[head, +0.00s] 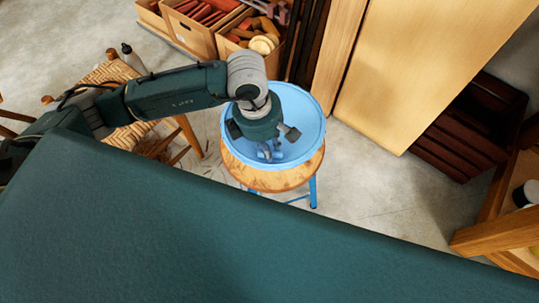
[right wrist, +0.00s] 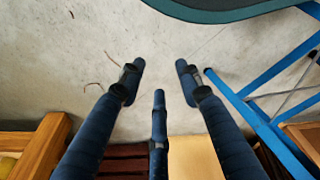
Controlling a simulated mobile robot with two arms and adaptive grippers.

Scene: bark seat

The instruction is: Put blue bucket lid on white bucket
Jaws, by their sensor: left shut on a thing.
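The round blue bucket lid (head: 311,122), with a raised rim, is over the seat of a round wooden stool (head: 290,181) with blue legs. I cannot tell whether it rests on the seat or hangs just above it. My left gripper (head: 268,150) points down over the lid and is shut on it near its middle. The gripper hides part of the lid. My right gripper (right wrist: 160,75) has its fingers spread, with nothing between them, above the bare floor. No white bucket shows in either view.
Wooden boxes (head: 205,34) with bricks and other items stand behind the stool. A woven-seat chair (head: 128,134) is at left. A large pale wooden panel (head: 420,60) and a dark crate (head: 460,140) are at right. Blue stool legs (right wrist: 240,110) are beside my right gripper.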

